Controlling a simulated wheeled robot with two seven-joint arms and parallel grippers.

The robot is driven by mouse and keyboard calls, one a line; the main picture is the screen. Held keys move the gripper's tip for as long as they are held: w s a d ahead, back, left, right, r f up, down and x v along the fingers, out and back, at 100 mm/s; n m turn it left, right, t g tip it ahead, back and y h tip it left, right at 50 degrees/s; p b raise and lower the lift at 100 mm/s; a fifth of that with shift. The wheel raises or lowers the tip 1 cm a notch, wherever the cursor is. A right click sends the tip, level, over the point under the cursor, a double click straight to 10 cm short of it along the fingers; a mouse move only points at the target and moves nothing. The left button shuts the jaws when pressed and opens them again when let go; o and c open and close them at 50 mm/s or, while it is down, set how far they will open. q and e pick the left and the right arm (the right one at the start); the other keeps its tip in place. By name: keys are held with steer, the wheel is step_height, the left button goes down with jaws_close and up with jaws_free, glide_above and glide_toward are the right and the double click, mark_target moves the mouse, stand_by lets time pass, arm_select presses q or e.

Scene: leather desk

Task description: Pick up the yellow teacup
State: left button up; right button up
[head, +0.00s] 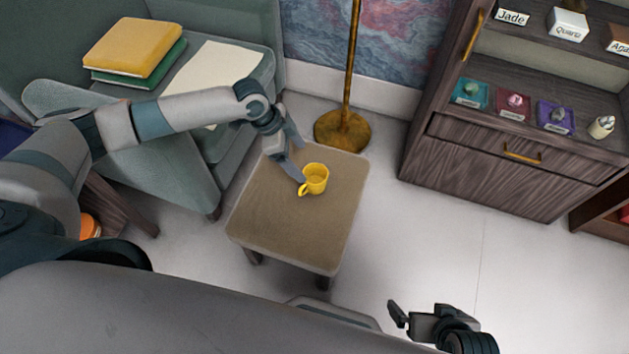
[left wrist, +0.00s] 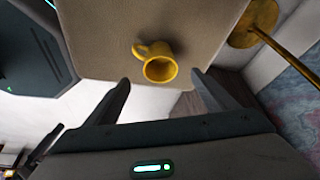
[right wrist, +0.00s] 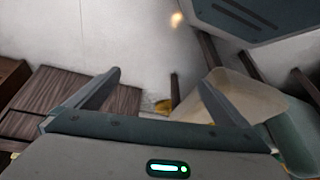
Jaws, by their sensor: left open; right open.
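The yellow teacup (head: 315,178) stands on the small brown table (head: 285,225), near its far right part. Its handle points to the lower left in the head view. My left gripper (head: 297,158) is open just up and left of the cup. In the left wrist view the cup (left wrist: 160,64) lies ahead of the left gripper (left wrist: 163,88), roughly centred between the fingers, and nothing is held. My right gripper (head: 415,320) is open and empty, low over the floor right of the table; its fingers (right wrist: 158,82) also show in the right wrist view.
A green armchair (head: 170,150) with books (head: 138,48) and paper stands left of the table. A brass lamp base (head: 342,131) is behind it. A wooden cabinet (head: 480,165) with labelled stones stands at right. Floor between table and cabinet is clear.

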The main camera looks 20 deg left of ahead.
mark_target(308, 169)
arm_select(q)
steer(key=x, duration=0.6)
steer(key=shift+b, duration=0.3)
steer(key=shift+w+f, duration=0.1)
arm_select(e)
steer(key=shift+w+a+r+t+y, duration=0.1)
steer(key=shift+w+a+t+y, duration=0.05)
steer(key=shift+a, duration=0.2)
steer(key=shift+w+a+r+t+y, duration=0.1)
steer(key=shift+a+t+y, duration=0.05)
steer(key=shift+a, duration=0.15)
steer(key=shift+d+f, duration=0.1)
arm_select(q)
steer(key=shift+d+f, duration=0.15)
steer(key=shift+f, duration=0.1)
steer(key=x, duration=0.4)
steer(key=shift+b, duration=0.35)
steer(key=shift+d+f, duration=0.1)
steer(key=shift+f, duration=0.2)
arm_select(e)
steer(key=shift+w+a+t, duration=0.3)
steer(key=shift+w+a, duration=0.15)
arm_select(q)
steer(key=c, duration=1.2)
arm_select(e)
steer(key=shift+s, duration=0.1)
